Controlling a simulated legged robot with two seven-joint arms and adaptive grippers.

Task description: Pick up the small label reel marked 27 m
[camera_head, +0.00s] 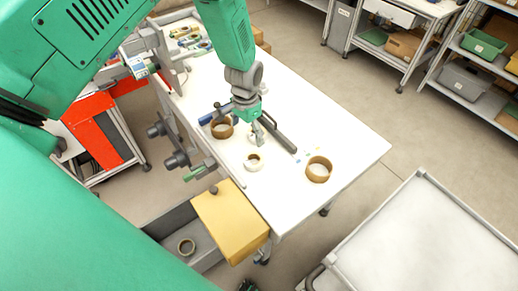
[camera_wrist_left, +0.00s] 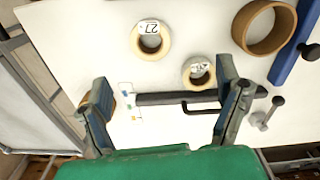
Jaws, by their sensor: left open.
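A small white label reel (camera_wrist_left: 149,52) with 27 printed on its label lies flat on the white table, near the top of the left wrist view. A second, smaller-looking label reel (camera_wrist_left: 199,80) lies beside it to the right; its marking is too blurred to read surely. In the head view one white reel (camera_head: 253,162) shows just in front of my left gripper (camera_head: 256,140); the other is largely hidden by that gripper. My left gripper (camera_wrist_left: 164,75) is open and empty above the table, apart from both reels. My right gripper is not in view.
Brown tape rings lie at the left (camera_head: 222,129) and right (camera_head: 319,170) of the white table (camera_head: 345,140). A dark handled bar (camera_head: 278,134) lies behind the reels. A blue tool (camera_wrist_left: 292,48) lies at the side. A yellow box (camera_head: 230,222) stands at the table's front edge.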

